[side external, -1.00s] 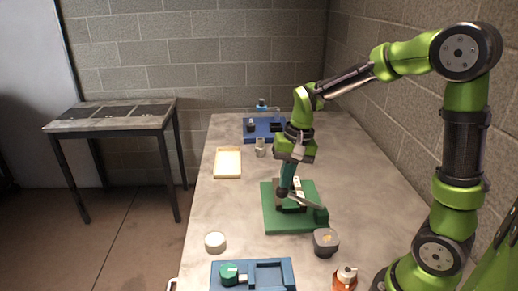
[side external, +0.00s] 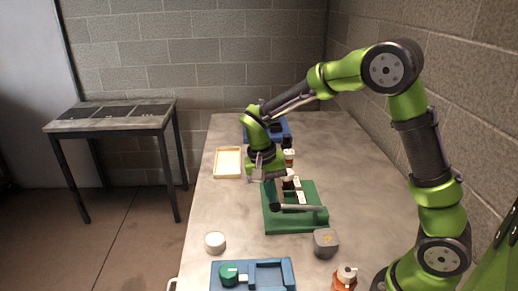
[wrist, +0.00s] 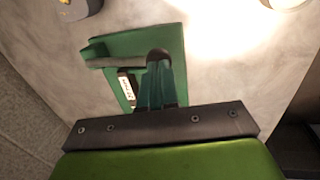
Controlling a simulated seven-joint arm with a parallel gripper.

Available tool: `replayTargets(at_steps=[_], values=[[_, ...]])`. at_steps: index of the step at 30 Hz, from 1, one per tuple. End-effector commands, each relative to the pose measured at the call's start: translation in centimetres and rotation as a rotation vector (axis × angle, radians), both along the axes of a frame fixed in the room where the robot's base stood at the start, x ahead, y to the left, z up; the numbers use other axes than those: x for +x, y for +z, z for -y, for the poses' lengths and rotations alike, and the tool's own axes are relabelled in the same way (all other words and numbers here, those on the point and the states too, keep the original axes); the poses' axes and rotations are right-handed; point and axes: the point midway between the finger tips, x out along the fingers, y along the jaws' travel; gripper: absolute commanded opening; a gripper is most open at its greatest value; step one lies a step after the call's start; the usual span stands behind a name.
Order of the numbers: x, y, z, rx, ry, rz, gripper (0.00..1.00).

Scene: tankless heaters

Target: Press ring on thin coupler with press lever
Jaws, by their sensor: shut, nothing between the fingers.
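The green press fixture (side external: 312,222) sits mid-table; its base also shows in the wrist view (wrist: 178,45). The grey press lever (side external: 302,208) lies nearly level along its near edge. In the wrist view the lever (wrist: 112,62) runs up to the dark tip of my gripper (wrist: 160,57). My gripper (side external: 273,202) is shut and empty, pointing down at the lever's left end; I cannot tell whether it touches. A white-labelled part (side external: 301,197) stands behind the lever and shows in the wrist view (wrist: 126,88). I cannot make out the ring or thin coupler.
A blue fixture (side external: 284,267) with a green part is in front. A white round piece (side external: 215,242), a grey block (side external: 326,242) and an orange-white part (side external: 345,277) lie nearby. A cream tray (side external: 228,162) is at the back left. The table's left side is mostly clear.

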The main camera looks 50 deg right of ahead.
Motion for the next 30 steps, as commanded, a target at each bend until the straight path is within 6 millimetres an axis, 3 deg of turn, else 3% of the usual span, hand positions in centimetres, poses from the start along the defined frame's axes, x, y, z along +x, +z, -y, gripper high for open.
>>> replayTargets(at_steps=[9,21,26,30], values=[[0.3,-1.6,-0.4,-0.070,-0.002,-0.075,0.00],[0.2,-1.9,-0.2,-0.079,-0.002,-0.087,0.00],[0.3,-1.7,-0.2,-0.079,-0.002,-0.084,0.00],[0.7,-0.1,-0.6,-0.078,-0.001,-0.079,0.00]])
